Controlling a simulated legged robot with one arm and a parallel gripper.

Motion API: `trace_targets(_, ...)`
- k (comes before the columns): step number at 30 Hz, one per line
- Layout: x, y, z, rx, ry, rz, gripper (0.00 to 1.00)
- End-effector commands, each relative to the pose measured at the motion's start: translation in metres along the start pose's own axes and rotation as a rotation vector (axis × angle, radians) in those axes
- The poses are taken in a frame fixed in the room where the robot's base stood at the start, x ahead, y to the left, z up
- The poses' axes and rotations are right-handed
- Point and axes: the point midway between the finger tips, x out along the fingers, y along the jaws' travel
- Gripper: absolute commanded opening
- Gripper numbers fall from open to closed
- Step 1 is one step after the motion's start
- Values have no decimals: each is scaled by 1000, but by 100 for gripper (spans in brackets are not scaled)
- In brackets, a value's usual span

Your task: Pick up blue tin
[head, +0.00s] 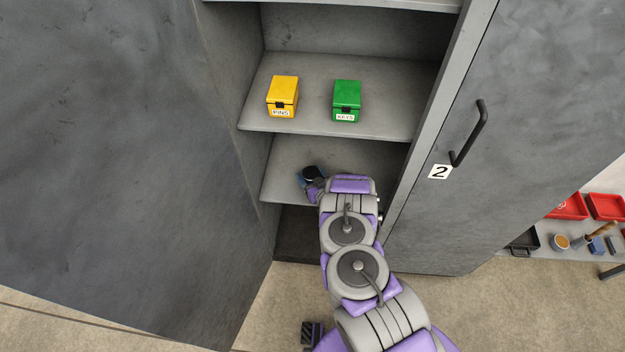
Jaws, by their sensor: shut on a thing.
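My gripper (308,176) is at the lower shelf of the open cabinet, at the end of my purple and grey arm. My gripper and arm hide the rest of the tin. I cannot tell whether the tin touches the shelf.
A yellow PINS tin (283,94) and a green KEYS tin (347,98) stand on the shelf above (390,115). Cabinet door 2 (520,120) is at the right, and a large dark panel (100,150) is at the left. Red trays (606,206) lie far right.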

Motion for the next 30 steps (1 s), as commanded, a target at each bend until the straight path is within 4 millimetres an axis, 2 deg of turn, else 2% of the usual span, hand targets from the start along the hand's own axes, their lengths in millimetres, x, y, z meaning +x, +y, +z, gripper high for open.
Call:
trace_targets(1,0,-2,1,-1,-2,-3,65)
trace_targets(10,-1,1,2,4,-3,-3,36)
trace_targets(24,-2,1,0,2,-7,-2,35)
trace_targets(30,-30,1,4,5,-10,0,35)
